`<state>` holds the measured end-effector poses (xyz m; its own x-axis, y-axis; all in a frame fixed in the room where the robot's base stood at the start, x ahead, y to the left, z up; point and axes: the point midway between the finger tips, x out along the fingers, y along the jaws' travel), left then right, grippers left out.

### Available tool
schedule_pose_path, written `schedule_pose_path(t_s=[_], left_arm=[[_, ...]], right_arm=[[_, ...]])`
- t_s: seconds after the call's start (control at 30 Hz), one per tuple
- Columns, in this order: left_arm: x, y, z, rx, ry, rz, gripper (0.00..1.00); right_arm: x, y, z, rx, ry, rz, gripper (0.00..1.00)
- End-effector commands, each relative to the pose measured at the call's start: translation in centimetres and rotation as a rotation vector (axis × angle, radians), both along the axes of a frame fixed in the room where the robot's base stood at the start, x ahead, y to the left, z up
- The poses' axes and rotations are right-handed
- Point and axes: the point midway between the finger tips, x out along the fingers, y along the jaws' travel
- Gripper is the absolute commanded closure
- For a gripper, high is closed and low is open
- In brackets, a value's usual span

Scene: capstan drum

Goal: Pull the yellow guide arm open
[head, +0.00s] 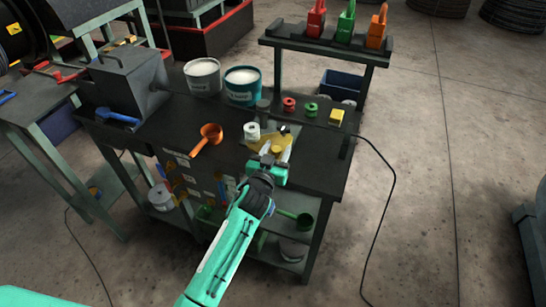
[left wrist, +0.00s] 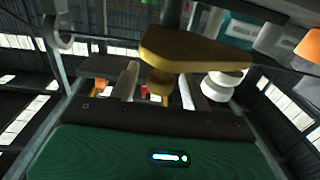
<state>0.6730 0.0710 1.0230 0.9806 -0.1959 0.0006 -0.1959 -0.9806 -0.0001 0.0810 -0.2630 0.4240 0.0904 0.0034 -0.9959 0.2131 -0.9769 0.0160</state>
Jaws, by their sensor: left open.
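The yellow guide arm (head: 256,143) is at the front right of the dark bench, partly hidden behind my left gripper (head: 276,151). In the left wrist view the guide arm (left wrist: 185,48) is a flat yellow bar across the upper middle, with a short yellow post (left wrist: 160,83) below it. My left gripper (left wrist: 158,80) is open, its two pale fingers on either side of that post in the picture. I cannot tell whether they touch it. A white roller (head: 251,131) stands beside the arm; a white roller (left wrist: 220,84) also shows right of the fingers. My right gripper is not in view.
On the bench are an orange scoop (head: 208,137), two tins (head: 242,86), red (head: 289,104) and green (head: 311,109) rings and a yellow block (head: 337,117). A raised shelf (head: 330,45) stands behind. A black cable (head: 391,190) hangs right.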

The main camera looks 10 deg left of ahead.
Motion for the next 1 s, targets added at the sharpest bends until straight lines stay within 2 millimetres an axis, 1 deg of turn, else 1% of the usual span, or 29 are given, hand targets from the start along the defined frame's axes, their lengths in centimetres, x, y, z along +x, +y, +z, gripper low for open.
schedule_pose_path(t_s=[0.17,0.27,0.5,0.6,0.7,0.83,1.0], left_arm=[[-1.8,0.4,-0.3,0.0,0.0,-0.001,0.53],[-3.6,0.7,-0.4,0.0,0.001,-0.001,0.53],[-8.5,1.7,-0.4,-0.001,0.001,0.0,0.53],[-10.3,2.0,-0.3,-0.001,0.0,-0.001,0.53],[-11.7,2.3,-0.3,-0.001,0.001,-0.001,0.53],[-12.9,2.6,-0.2,0.0,0.001,0.0,0.53],[-13.4,2.7,0.0,0.001,0.0,0.0,0.53]], right_arm=[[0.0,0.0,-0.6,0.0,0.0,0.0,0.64],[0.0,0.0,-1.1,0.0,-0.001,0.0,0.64],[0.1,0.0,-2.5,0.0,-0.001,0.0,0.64],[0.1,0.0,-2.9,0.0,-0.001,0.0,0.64],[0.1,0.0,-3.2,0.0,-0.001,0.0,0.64],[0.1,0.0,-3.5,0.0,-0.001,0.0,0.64],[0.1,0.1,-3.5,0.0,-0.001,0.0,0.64]])
